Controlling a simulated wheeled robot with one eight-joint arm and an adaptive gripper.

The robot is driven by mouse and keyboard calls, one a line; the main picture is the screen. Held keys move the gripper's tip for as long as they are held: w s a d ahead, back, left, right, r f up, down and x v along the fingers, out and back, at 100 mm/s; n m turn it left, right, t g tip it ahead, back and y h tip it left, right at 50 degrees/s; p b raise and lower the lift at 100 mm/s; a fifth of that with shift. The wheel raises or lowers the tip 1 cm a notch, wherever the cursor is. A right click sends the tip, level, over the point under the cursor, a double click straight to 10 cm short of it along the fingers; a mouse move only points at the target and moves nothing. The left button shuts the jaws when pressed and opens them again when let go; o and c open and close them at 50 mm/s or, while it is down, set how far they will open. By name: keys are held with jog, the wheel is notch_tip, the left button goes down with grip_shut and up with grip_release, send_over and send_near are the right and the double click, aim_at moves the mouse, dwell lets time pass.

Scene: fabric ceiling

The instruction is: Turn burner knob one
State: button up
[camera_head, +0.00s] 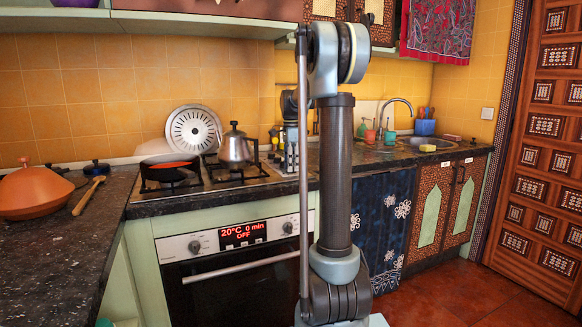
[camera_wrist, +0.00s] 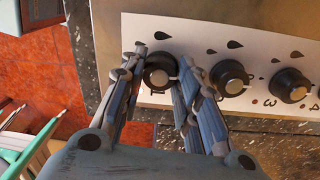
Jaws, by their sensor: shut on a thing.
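Burner knob one (camera_wrist: 158,73) is a round black knob at the left end of the row on the white control strip (camera_wrist: 190,40) in the wrist view. My gripper (camera_wrist: 162,58) has one finger on each side of this knob and is shut on it. The fingers hide part of the knob's sides. In the head view the hob (camera_head: 240,178) is partly behind my arm, and I cannot make out the knob there.
More black knobs (camera_wrist: 230,78) (camera_wrist: 290,85) stand close to the right of my fingers. A metal kettle (camera_head: 235,148) and a dark pan (camera_head: 170,167) stand on the hob. The oven (camera_head: 235,285) is below. A tagine (camera_head: 35,192) stands on the left counter.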

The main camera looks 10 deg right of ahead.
jog(key=shift+w, duration=0.2)
jog(key=o, duration=1.1)
jog(key=shift+c, duration=0.2)
jog(key=shift+s+r, duration=0.1)
jog(key=shift+r, duration=0.05)
notch_tip(320, 180, up, 12)
jog(key=shift+w+f, duration=0.2)
jog(key=shift+w, duration=0.1)
jog(key=s+f+n+t, duration=0.1)
jog(key=s+f+n, duration=0.4)
jog(key=s, duration=0.6)
jog(key=s+f+n, duration=0.3)
jog(key=s+f, duration=0.5)
jog(key=s, duration=0.3)
jog(key=s+f+n+t, duration=0.1)
jog(key=s+f+n, duration=0.45)
jog(key=s, duration=0.55)
jog(key=s+f+n, duration=0.3)
jog(key=s+f, duration=0.5)
jog(key=f, duration=0.4)
jog(key=shift+a+t, duration=0.2)
jog(key=shift+t, duration=0.1)
